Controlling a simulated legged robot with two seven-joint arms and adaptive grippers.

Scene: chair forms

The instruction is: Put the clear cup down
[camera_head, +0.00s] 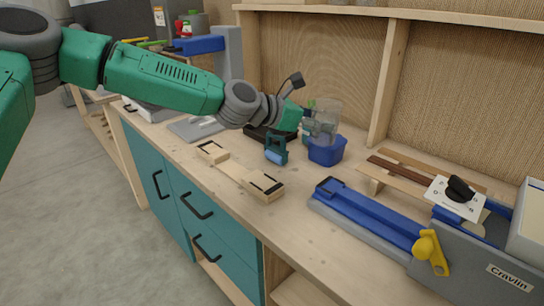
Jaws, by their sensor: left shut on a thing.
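The clear cup (327,117) is a see-through vessel at the back of the workbench, in the head view. It stands upright, just above or in a small blue bin (327,151); I cannot tell whether it touches the bin. My left gripper (308,122) reaches in from the left and is shut on the cup's left side. Its fingers are partly hidden by the wrist and the cup. My right gripper is not in view.
The wooden workbench (310,211) holds a blue clamp-like tool (276,149), a wooden jig (242,177), and a blue and grey machine (370,222) at the right. Wooden slats (400,169) lie behind it. A shelf post (388,82) rises behind the cup. Bare benchtop lies around the jig.

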